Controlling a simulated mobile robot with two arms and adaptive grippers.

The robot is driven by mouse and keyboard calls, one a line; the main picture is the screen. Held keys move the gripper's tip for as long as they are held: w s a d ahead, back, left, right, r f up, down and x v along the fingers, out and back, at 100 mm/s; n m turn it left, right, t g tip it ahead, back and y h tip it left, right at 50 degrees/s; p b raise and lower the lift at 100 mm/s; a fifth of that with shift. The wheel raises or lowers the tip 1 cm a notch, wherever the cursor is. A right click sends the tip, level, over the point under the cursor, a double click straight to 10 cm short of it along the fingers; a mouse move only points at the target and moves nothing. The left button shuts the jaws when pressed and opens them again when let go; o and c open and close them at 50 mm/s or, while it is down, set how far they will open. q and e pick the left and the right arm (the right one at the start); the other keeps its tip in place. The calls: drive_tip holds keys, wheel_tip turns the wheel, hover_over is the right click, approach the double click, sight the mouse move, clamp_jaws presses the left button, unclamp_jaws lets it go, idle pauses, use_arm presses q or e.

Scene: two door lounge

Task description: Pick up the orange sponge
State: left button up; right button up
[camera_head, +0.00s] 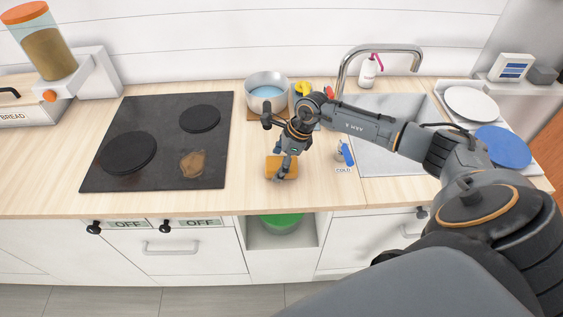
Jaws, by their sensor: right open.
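The orange sponge (290,172) lies flat on the wooden counter, between the black cooktop and the sink. My right gripper (283,170) reaches in from the right and is directly over the sponge. Its fingers point down and cover part of the sponge. The gripper is open; whether the fingertips touch the sponge cannot be told. My left gripper is not in view.
The cooktop (150,167) with a brown stain is to the left. Behind the gripper stands a pot (266,78) of blue liquid. The sink (395,155), its faucet (405,49) and a blue tap handle (347,154) are to the right. Counter in front of the sponge is clear.

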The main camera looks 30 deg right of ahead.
drive_tip(key=shift+a+f, duration=0.1)
drive_tip(key=shift+f, duration=0.1)
drive_tip(key=c, duration=1)
drive_tip(key=shift+c, duration=0.2)
drive_tip(key=shift+r, duration=0.1)
drive_tip(key=shift+w+r+b, duration=0.1)
drive_tip(key=shift+r+b, duration=0.45)
drive_tip(key=shift+b, duration=0.15)
drive_tip(key=shift+r+b, duration=0.55)
drive_tip(key=s+a+r+b, duration=0.5)
drive_tip(key=s+r, duration=0.5)
drive_tip(key=s, duration=0.3)
drive_tip(key=shift+a+r, duration=0.35)
drive_tip(key=shift+a, duration=0.1)
drive_tip(key=shift+w, duration=0.1)
